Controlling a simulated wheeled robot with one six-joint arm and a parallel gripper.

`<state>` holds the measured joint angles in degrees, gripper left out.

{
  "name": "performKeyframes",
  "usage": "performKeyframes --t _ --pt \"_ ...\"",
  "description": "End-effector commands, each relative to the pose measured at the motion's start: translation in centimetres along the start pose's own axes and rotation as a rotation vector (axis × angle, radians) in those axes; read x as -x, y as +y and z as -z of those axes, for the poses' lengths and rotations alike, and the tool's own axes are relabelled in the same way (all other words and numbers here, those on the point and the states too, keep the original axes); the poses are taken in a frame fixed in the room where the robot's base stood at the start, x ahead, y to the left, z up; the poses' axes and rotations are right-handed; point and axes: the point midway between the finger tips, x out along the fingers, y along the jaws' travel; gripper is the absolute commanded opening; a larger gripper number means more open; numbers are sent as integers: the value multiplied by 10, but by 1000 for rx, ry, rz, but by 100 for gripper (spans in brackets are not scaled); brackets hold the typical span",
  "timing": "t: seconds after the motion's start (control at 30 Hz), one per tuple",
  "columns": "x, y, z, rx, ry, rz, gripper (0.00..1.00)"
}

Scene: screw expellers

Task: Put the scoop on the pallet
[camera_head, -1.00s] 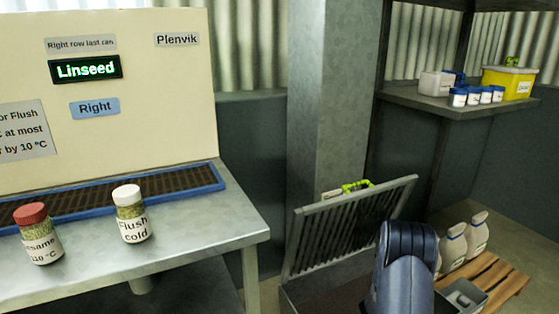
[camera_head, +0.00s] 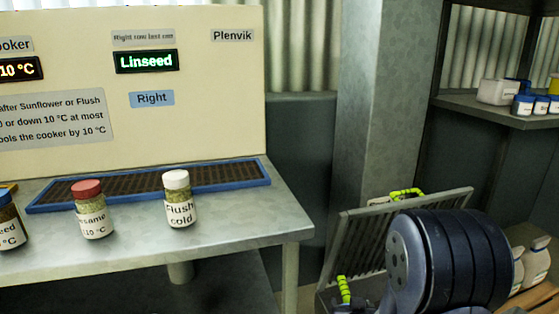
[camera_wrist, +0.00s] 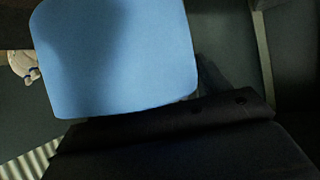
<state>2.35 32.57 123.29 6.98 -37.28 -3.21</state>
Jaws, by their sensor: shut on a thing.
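The wooden pallet (camera_head: 537,301) shows only in part at the lower right of the head view, with white jugs (camera_head: 537,262) on it. In the wrist view a large smooth light-blue thing (camera_wrist: 118,58), which I take to be the scoop, fills the upper middle. My gripper (camera_wrist: 180,118) shows as a dark shape along the bottom of that view, against the blue thing's lower edge, and is shut on it. The fingertips are not clearly visible. In the head view my arm hides the scoop and much of the pallet.
An open slatted lid (camera_head: 365,240) with yellow-green grips stands beside my arm, left of the pallet. A metal table (camera_head: 240,225) with jars, including the Flush cold jar (camera_head: 180,199), is on the left. A pillar (camera_head: 375,110) and a shelf (camera_head: 475,107) stand behind.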

Motion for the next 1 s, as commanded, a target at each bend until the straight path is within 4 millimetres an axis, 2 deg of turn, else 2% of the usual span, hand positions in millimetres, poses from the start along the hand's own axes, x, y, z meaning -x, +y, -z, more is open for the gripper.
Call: performKeyframes --t 0.1,0.2,0.57,1.0 --pt "16 -21 -6 40 2 73 32" --pt "28 -34 -8 66 2 120 32" --pt "44 -31 26 61 -1 111 32" --pt "78 -31 83 61 -1 110 32"
